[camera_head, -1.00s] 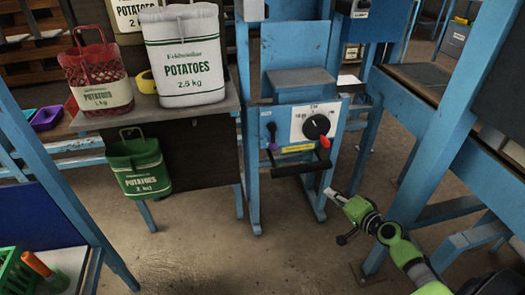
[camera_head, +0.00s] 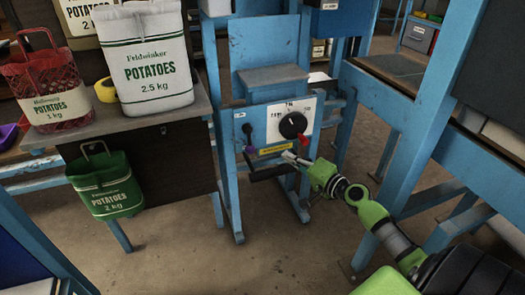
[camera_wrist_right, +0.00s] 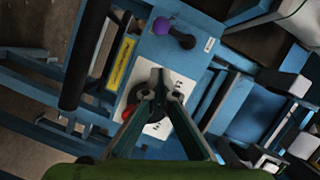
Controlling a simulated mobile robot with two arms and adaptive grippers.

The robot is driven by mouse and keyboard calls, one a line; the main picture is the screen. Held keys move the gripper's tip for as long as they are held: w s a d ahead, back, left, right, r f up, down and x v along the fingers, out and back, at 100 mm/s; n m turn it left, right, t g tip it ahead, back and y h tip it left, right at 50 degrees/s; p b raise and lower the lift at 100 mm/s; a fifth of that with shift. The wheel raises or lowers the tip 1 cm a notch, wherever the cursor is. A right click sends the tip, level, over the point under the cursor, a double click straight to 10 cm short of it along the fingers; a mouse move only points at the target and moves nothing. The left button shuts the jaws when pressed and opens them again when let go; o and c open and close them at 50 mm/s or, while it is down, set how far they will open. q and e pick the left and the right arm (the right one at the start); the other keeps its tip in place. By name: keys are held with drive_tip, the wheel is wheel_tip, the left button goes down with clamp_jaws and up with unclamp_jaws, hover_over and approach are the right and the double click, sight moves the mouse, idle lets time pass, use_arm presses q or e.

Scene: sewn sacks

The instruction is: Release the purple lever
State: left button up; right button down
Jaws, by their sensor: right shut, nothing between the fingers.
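The purple lever (camera_head: 249,147) is on the left side of the blue machine's front panel; its short dark arm hangs down to a purple knob. In the right wrist view the purple knob (camera_wrist_right: 162,25) and its dark arm lie beyond my fingertips, near the top. My right gripper (camera_head: 288,156) is shut and empty, in front of the panel, to the right of the purple knob and apart from it. Its closed fingers (camera_wrist_right: 158,78) show over the dial plate in the right wrist view. My left gripper is not in view.
The panel has a black dial (camera_head: 292,124), a red knob (camera_head: 304,138), a yellow label (camera_head: 276,149) and a black bar (camera_head: 272,173) below. A blue frame (camera_head: 408,150) stands right. Potato sacks (camera_head: 143,60) stand on the table at left.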

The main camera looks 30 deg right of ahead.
sight(249, 140)
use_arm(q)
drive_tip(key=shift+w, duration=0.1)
use_arm(e)
drive_tip(key=w+a+f, duration=0.2)
drive_tip(key=w+a, duration=0.1)
drive_tip(key=w, duration=0.7)
drive_tip(key=shift+a, duration=0.25)
drive_tip(key=shift+f, duration=0.1)
